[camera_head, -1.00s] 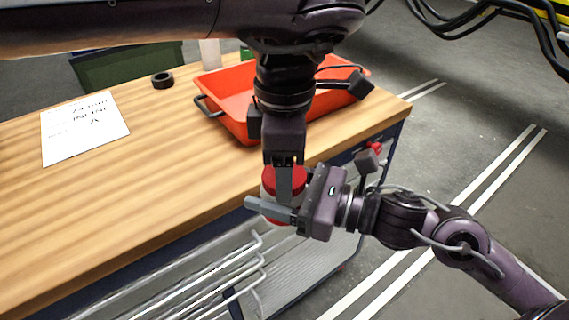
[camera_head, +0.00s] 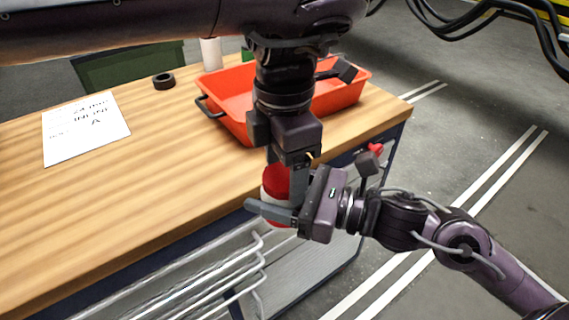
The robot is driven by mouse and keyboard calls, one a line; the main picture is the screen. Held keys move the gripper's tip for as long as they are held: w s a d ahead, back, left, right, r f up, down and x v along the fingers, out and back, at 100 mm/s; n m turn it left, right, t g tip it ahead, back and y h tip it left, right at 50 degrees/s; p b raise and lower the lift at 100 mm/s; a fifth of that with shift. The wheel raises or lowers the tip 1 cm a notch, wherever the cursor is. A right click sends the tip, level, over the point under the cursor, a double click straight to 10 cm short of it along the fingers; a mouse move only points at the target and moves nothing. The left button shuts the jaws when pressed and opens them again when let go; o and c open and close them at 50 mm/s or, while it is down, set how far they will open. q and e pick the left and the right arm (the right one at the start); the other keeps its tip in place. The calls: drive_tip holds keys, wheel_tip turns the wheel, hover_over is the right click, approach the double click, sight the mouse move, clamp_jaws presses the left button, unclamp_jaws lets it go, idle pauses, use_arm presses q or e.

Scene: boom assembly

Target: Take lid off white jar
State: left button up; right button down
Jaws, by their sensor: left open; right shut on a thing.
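The white jar (camera_head: 270,205) stands upright in front of the table's front edge, with its red lid (camera_head: 275,181) on top and a bit of red showing at its bottom. My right gripper (camera_head: 270,211) comes in from the right and is shut around the jar's body, partly covering it. My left gripper (camera_head: 287,180) points down from above, with its fingers open at the lid. One finger shows at the lid's right side; whether it touches the lid cannot be told.
The wooden table (camera_head: 150,195) holds an orange tray (camera_head: 232,118), a paper sheet (camera_head: 84,129), a black ring (camera_head: 163,81) and a white cylinder (camera_head: 210,53). A wire rack (camera_head: 200,275) hangs below the front edge. The table's left middle is clear.

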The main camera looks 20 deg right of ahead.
use_arm(q)
drive_tip(key=shift+s+d, duration=0.15)
drive_tip(key=shift+s, duration=0.15)
drive_tip(key=shift+r, duration=2.25)
drive_tip(key=shift+c, duration=0.3)
drive_tip(key=m, duration=0.1)
drive_tip(key=r+m, duration=0.1)
drive_tip(key=m, duration=0.3)
drive_tip(key=shift+w+r, duration=0.25)
drive_tip(key=m, duration=0.1)
drive_tip(key=r+m, duration=0.1)
drive_tip(key=m, duration=0.2)
drive_tip(key=shift+s+r+m, duration=0.1)
drive_tip(key=shift+r+m, duration=0.2)
drive_tip(key=shift+m, duration=0.1)
drive_tip(key=shift+r+m, duration=0.15)
drive_tip(key=shift+m, duration=0.55)
wheel_tip(320, 180, down, 8)
drive_tip(key=shift+r, duration=0.1)
